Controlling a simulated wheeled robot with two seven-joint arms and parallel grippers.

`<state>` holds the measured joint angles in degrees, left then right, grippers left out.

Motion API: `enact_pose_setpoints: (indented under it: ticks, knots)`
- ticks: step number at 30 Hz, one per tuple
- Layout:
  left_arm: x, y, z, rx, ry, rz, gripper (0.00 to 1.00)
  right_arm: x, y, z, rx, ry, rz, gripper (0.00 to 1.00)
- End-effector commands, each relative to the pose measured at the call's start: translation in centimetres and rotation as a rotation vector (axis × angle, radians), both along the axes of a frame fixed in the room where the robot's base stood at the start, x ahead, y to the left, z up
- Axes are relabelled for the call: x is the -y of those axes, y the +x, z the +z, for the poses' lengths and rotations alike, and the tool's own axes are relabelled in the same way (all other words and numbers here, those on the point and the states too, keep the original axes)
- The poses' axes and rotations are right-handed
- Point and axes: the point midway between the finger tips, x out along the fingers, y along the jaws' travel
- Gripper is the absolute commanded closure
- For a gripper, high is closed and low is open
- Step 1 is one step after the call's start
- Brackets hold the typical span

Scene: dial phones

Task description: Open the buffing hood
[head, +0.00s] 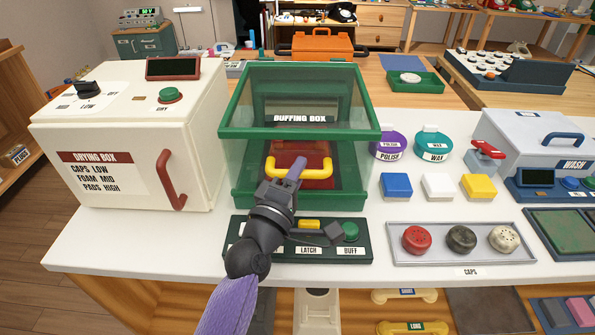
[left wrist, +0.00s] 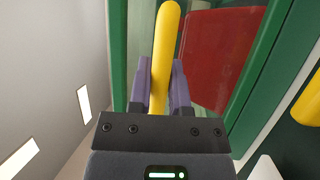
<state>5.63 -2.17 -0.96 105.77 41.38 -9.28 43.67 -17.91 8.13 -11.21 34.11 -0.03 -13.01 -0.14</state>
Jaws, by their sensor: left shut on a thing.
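The buffing hood (head: 228,133) is a clear box with a green frame, labelled BUFFING BOX, at the middle of the white counter. It looks closed. Its yellow handle (head: 326,165) is on the front side; it also shows in the left wrist view (left wrist: 165,45). My left gripper (head: 295,172) is at the handle, with its purple fingers on either side of the bar, shut on it. A red thing (head: 284,160) shows through the clear front. My right gripper is not in view.
A green panel (head: 360,252) with LATCH and BUFF buttons lies in front of the hood, partly behind my left wrist. The white drying box (head: 125,135) stands close on the left. Purple and teal pots, coloured blocks and a tray of caps (head: 400,267) are on the right.

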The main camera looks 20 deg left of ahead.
Motion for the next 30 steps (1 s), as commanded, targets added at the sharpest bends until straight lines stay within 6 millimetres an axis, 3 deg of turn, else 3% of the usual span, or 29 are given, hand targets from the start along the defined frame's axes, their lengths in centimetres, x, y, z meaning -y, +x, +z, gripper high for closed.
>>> enact_pose_setpoints:
  ticks: [10,30]
  knots:
    - [0.0,0.0,-0.1,-0.001,0.000,0.000,1.00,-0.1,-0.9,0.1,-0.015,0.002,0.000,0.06]
    - [0.0,0.0,-0.1,-0.002,0.000,0.000,1.00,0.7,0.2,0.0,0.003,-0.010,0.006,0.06]
